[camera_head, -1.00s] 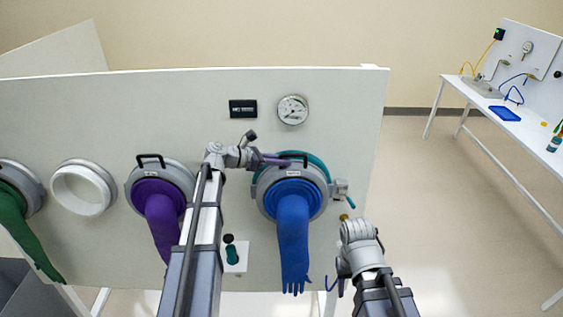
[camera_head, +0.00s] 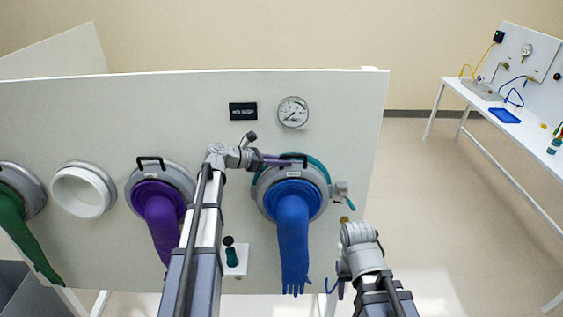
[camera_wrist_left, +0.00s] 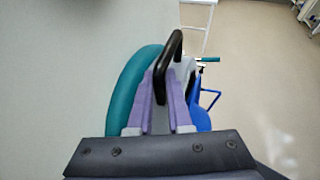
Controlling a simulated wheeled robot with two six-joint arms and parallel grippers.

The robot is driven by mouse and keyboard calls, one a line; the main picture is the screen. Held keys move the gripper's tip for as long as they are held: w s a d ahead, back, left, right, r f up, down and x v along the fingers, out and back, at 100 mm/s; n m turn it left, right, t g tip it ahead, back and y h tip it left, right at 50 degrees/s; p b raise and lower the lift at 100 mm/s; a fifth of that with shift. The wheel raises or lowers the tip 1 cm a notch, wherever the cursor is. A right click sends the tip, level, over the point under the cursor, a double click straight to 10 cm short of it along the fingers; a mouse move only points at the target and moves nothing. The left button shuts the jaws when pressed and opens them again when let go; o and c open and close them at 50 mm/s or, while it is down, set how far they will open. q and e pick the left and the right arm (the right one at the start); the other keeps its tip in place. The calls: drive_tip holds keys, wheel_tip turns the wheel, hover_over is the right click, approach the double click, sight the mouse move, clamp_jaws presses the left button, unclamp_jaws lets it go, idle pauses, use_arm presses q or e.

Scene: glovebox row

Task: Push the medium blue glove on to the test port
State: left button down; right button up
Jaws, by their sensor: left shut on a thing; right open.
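The medium blue glove (camera_head: 292,235) hangs fingers down from a grey ring with a black handle (camera_head: 294,158). The ring sits against a teal-rimmed port (camera_head: 318,163) on the white panel; I cannot tell whether it is fully seated. My left gripper (camera_head: 283,160) reaches in from the left at the top of the ring. In the left wrist view its purple fingers (camera_wrist_left: 162,108) are shut on the black handle (camera_wrist_left: 172,62), with the teal rim (camera_wrist_left: 131,88) to the left and blue glove (camera_wrist_left: 200,117) to the right. My right gripper (camera_head: 340,283) is open, low and right of the glove.
A purple glove (camera_head: 160,218), an empty white port (camera_head: 82,188) and a green glove (camera_head: 25,232) are left along the panel (camera_head: 170,110). A gauge (camera_head: 293,111) and black display (camera_head: 243,111) are above. A latch with a teal lever (camera_head: 346,196) is beside the port.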

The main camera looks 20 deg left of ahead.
use_arm(q)
drive_tip(key=shift+w+a, duration=0.15)
drive_tip(key=shift+w, duration=0.2)
idle(0.3)
drive_tip(key=c, duration=0.8)
unclamp_jaws()
drive_tip(key=shift+o, duration=0.2)
drive_tip(key=shift+r, duration=0.15)
